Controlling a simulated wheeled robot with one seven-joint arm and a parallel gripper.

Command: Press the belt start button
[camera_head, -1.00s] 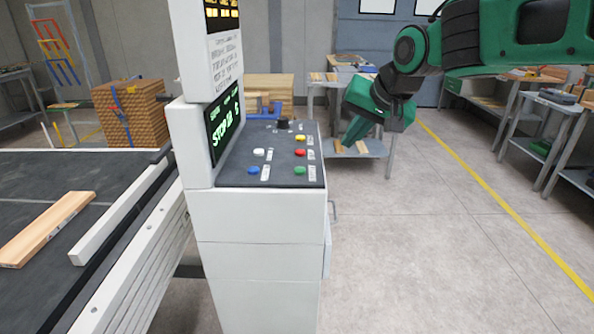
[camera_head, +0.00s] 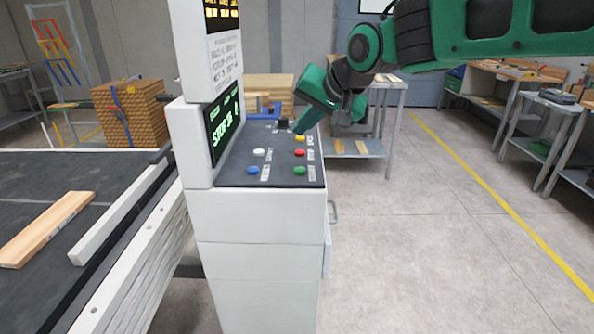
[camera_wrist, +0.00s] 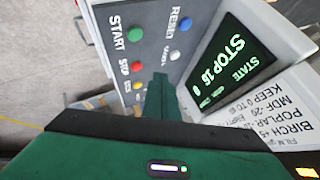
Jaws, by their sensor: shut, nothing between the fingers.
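The control panel (camera_head: 277,172) carries a green button (camera_head: 299,170) at its near right corner, labelled START in the wrist view (camera_wrist: 134,34). A red button (camera_head: 299,153) labelled STOP and a yellow button (camera_head: 300,138) line up behind it. A white button (camera_head: 259,152) and a blue button (camera_head: 254,170) are on the left; RESET is printed beside the blue one. My gripper (camera_head: 298,132) is shut and empty, pointing down over the panel's back right part near the yellow button. In the wrist view the shut fingers (camera_wrist: 160,80) point towards the panel, apart from the green button.
A screen (camera_head: 222,127) reading STOP stands upright along the panel's left side. A black knob (camera_head: 283,124) sits at the panel's back. A belt table with a wooden board (camera_head: 45,228) is at left. The floor right of the cabinet is clear.

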